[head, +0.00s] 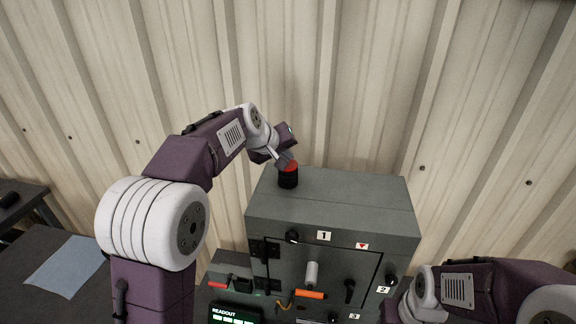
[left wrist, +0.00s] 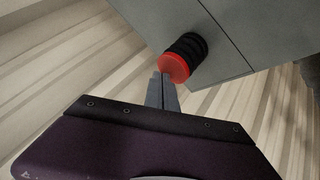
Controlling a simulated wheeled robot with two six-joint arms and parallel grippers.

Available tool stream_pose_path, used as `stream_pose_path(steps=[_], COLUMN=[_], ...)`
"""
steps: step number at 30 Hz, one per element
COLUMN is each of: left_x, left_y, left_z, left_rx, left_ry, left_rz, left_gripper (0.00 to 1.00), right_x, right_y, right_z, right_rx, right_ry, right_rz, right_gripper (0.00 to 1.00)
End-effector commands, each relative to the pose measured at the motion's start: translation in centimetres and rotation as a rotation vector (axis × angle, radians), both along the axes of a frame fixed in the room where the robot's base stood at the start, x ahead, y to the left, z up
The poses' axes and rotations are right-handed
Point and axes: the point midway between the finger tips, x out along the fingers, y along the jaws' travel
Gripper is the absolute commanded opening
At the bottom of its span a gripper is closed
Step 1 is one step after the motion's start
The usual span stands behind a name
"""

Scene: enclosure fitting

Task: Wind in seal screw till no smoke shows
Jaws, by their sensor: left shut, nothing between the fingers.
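A black ribbed cylinder with a red cap (head: 288,177) stands on top of the grey enclosure (head: 330,185), near its left end. It also shows in the left wrist view (left wrist: 185,55), red cap towards the camera. My left gripper (head: 286,161) is shut and empty, its fingertips at the red cap; I cannot tell whether they touch it. In the left wrist view the closed fingers (left wrist: 163,82) point at the cap's edge. No part is labelled as the seal screw. I see no smoke in either view. My right arm comes in at the lower right; its fingers are not visible.
A dark table with a blue sheet (head: 66,266) stands left. A corrugated wall is behind.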

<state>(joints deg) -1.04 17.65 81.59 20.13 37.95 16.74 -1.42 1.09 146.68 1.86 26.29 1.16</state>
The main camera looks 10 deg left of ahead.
Motion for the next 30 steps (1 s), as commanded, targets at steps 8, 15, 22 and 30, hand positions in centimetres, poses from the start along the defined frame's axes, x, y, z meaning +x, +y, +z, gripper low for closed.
stream_pose_path(steps=[8, 15, 22, 30], left_x=[-0.01, -0.01, -0.01, -0.03], left_y=[0.00, 0.00, 0.00, -0.01], left_z=[-0.14, -0.34, -0.64, -1.00], left_rx=[0.000, 0.000, 0.000, 0.000], left_ry=[0.000, 0.000, 0.000, 0.001], left_rz=[0.000, 0.000, 0.000, -0.001], left_gripper=[0.00, 0.00, 0.00, 0.00], right_x=[0.00, 0.00, 0.00, 0.00], right_y=[0.00, 0.00, 0.00, 0.00], right_z=[-0.13, -0.30, -0.55, -0.84], right_rx=[0.000, 0.000, 0.000, 0.000], right_ry=[0.000, 0.000, 0.000, 0.000], right_rz=[0.000, 0.000, 0.000, 0.000], right_gripper=[0.52, 0.52, 0.52, 0.52])
